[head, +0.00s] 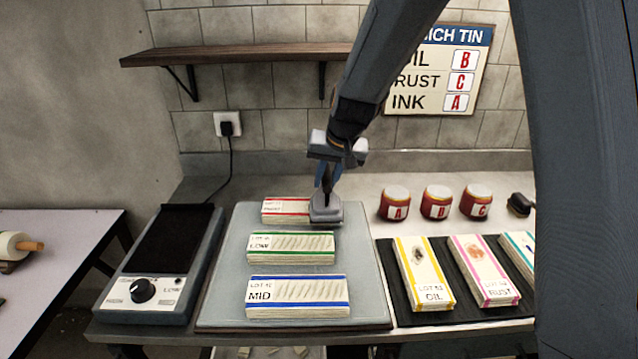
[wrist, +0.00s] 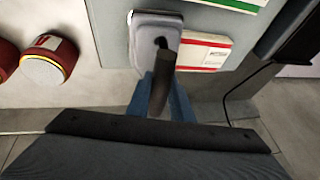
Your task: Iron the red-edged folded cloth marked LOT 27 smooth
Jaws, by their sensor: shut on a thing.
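The red-edged folded cloth (head: 284,211) lies at the back of the grey board. Its label print is too small to read surely. A grey iron (head: 327,209) covers the cloth's right end; I cannot tell whether its sole touches the cloth. My gripper (head: 327,182) is shut on the iron's dark upright handle. In the wrist view the blue fingers (wrist: 161,98) hold the handle of the iron (wrist: 155,28), and the cloth (wrist: 203,53) shows beside the iron with its label end bare.
On the board (head: 218,270) lie a green-edged LOW cloth (head: 290,248) and a blue-edged MID cloth (head: 298,297). A dial unit with a dark plate (head: 172,240) stands left. Lettered jars (head: 435,203) and a black tray (head: 452,317) with stained cloths are right. A shelf (head: 235,56) overhangs behind.

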